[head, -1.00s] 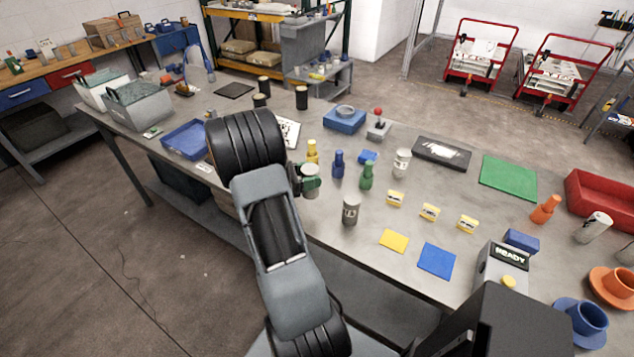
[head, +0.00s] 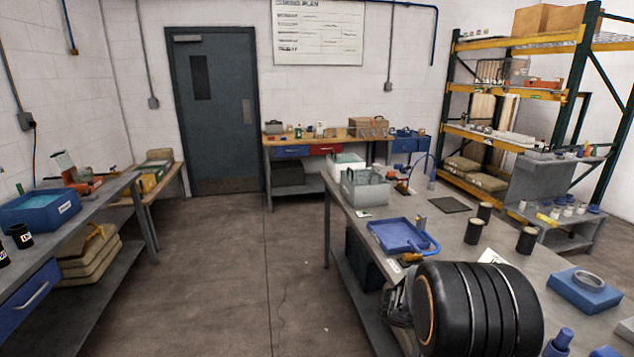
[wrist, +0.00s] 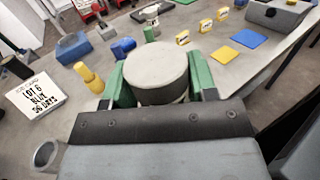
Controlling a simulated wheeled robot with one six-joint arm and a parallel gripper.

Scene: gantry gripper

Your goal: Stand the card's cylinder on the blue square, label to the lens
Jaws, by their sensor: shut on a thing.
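In the wrist view my gripper (wrist: 157,82) has its green fingers closed on the two sides of a grey cylinder (wrist: 158,66). I see its round flat top; its label is hidden. The blue square (wrist: 250,38) lies flat on the table at the upper right, apart from the gripper. Another pale cylinder (wrist: 151,14) stands beyond the held one. The head view shows my arm but not the gripper or blue square.
A yellow bottle (wrist: 89,78) and blue bottle (wrist: 122,47) stand left of the gripper. The head view shows a blue tray (head: 398,236), black cylinders (head: 474,230) and open floor (head: 240,280).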

